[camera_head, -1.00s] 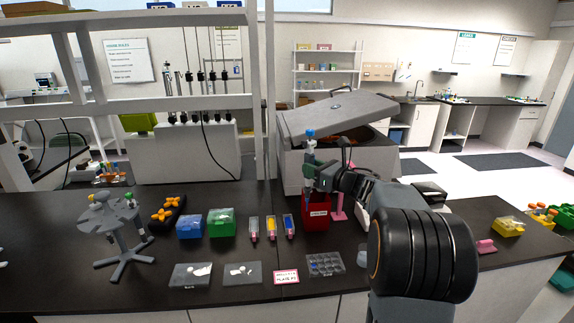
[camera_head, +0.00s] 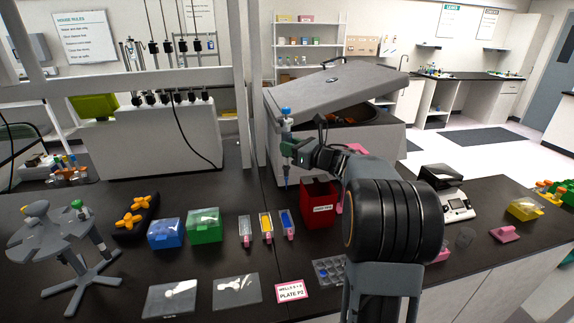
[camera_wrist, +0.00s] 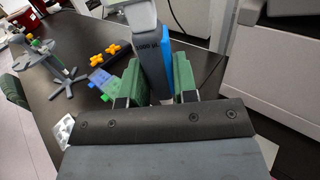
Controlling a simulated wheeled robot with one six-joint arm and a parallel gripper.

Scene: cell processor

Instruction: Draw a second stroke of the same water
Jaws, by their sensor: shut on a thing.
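My gripper (camera_head: 290,150) is shut on a pipette (camera_head: 286,128) with a blue top, held upright. In the wrist view the green fingers (camera_wrist: 157,82) clasp the pipette body (camera_wrist: 151,48), which is marked 1000 µL and has a blue side. The pipette's lower end hangs above and behind three narrow troughs, apart from them. Which one holds water, and whether the pipette holds liquid, I cannot tell.
A red bin (camera_head: 318,206) stands just right of the troughs. Green (camera_head: 204,225) and blue (camera_head: 166,233) boxes stand to their left. A well plate (camera_head: 328,270) and a "PLATE P2" card (camera_head: 290,291) lie in front. A large lidded machine (camera_head: 335,95) stands behind.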

